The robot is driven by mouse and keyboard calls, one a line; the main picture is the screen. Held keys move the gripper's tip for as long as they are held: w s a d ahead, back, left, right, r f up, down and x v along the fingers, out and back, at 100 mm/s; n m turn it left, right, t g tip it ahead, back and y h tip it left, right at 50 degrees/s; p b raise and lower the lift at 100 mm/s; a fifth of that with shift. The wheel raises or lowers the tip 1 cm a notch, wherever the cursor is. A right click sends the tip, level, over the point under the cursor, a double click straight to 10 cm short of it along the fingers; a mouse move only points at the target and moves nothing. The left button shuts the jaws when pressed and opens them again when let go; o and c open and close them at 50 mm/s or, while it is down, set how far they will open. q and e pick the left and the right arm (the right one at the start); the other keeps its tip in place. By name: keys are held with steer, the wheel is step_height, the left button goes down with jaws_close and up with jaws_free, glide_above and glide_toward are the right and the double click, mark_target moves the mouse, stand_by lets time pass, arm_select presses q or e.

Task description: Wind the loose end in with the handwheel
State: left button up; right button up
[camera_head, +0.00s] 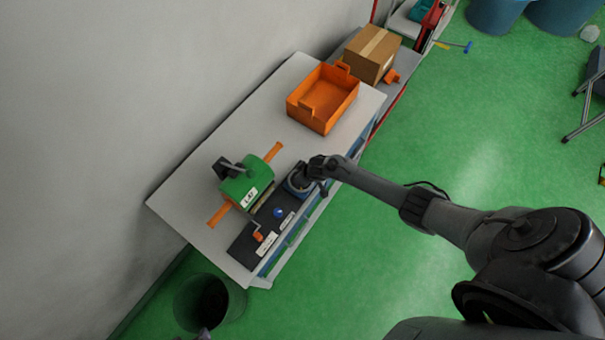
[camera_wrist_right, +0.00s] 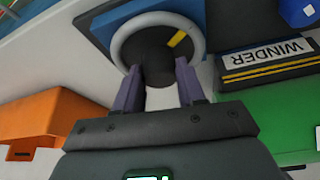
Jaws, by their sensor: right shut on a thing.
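The handwheel (camera_head: 297,184) sits on a blue base at the right end of the dark control panel. In the right wrist view the handwheel (camera_wrist_right: 118,45) is a grey ring around a dark hub with a yellow mark. A green machine (camera_head: 240,188) stands beside the panel, with an orange strip (camera_head: 219,215) sticking out at both sides. My left gripper is not in view.
A dark panel labelled WINDER (camera_wrist_right: 268,65) carries a blue knob (camera_head: 278,212) and a small orange crank (camera_head: 258,236). An orange crate (camera_head: 318,97) and a cardboard box (camera_head: 371,54) are at the far end. A bin (camera_head: 232,297) stands below the near end.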

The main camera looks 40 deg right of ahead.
steer(key=shift+m, duration=0.5)
steer(key=shift+h, duration=0.3)
steer(key=o, duration=1)
steer(key=shift+o, duration=0.2)
steer(key=shift+r+p, duration=0.15)
steer(key=shift+p, duration=0.15)
steer(key=shift+s+r, duration=0.15)
steer(key=shift+r, duration=0.1)
steer(key=p+v, duration=0.2)
steer(key=v, duration=0.8)
